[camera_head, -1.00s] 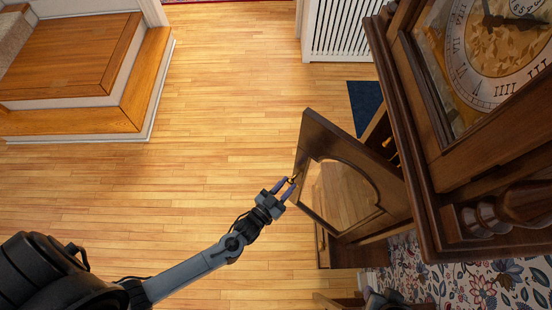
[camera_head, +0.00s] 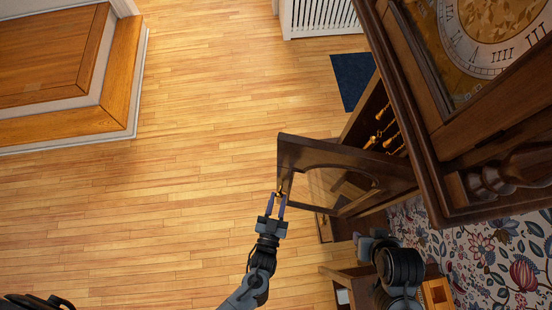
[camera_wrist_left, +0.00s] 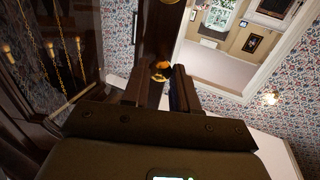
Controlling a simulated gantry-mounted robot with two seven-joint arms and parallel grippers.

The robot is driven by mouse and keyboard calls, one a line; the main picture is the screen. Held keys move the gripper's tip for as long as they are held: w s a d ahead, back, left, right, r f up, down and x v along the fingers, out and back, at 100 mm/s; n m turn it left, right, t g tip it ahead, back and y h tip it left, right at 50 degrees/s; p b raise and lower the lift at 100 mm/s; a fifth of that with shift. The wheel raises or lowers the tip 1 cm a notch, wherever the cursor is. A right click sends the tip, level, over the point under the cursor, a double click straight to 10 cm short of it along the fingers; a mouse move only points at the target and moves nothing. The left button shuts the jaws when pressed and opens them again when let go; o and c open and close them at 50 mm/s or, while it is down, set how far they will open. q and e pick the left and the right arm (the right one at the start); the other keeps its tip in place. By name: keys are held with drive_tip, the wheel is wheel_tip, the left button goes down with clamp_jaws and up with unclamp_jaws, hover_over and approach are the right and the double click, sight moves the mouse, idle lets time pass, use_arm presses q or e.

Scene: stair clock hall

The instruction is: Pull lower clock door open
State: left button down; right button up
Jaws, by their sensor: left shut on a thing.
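The lower clock door (camera_head: 345,154), a dark wood frame with an arched glass pane, stands swung well out from the tall clock (camera_head: 418,145). My left gripper (camera_head: 278,198) is shut at the door's free edge. In the left wrist view, a small brass knob (camera_wrist_left: 161,70) sits between the fingers of my left gripper (camera_wrist_left: 158,82). In the head view the knob is mostly hidden by the fingertips. Brass parts (camera_head: 381,125) show inside the open case. Part of my right arm shows at the lower right, but I see no fingers of its gripper.
A wooden stair platform (camera_head: 55,60) is at the upper left. A white radiator cover (camera_head: 320,15) and a dark blue mat (camera_head: 352,78) lie beyond the clock. Wooden furniture (camera_head: 345,272) stands below the door. The plank floor (camera_head: 190,180) left of the door is clear.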

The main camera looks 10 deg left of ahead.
use_arm(q)
drive_tip(key=c, duration=0.9)
unclamp_jaws()
drive_tip(key=shift+s, duration=0.15)
drive_tip(key=s, duration=1)
drive_tip(key=shift+s+b, duration=0.3)
drive_tip(key=shift+b, duration=0.1)
drive_tip(key=shift+c, duration=0.2)
